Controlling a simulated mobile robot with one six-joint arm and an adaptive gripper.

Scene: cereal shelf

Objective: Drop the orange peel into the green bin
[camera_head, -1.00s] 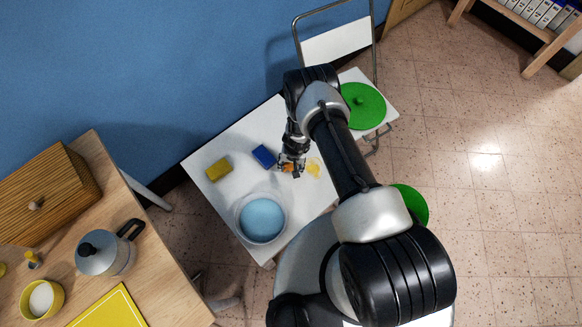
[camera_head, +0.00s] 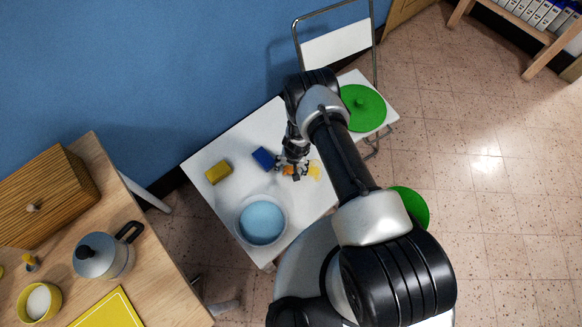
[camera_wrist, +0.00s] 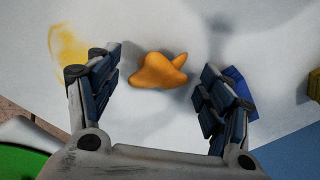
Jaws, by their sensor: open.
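The orange peel (camera_wrist: 158,72) lies on the white table, between and beyond the spread fingers in the wrist view. It is small and partly hidden by my gripper in the head view (camera_head: 288,170). My gripper (camera_wrist: 160,66) is open and empty, pointing down over the table by the peel; it also shows in the head view (camera_head: 294,172). A green round thing, seemingly the green bin (camera_head: 413,207), stands on the floor right of the table, partly hidden by my arm. A green surface also shows at the wrist view's lower left (camera_wrist: 22,162).
On the white table (camera_head: 228,150) are a yellow sponge (camera_head: 218,172), a blue block (camera_head: 263,157), a blue-filled bowl (camera_head: 262,222) and a yellow stain (camera_head: 315,170). A green lid (camera_head: 363,107) rests on a chair.

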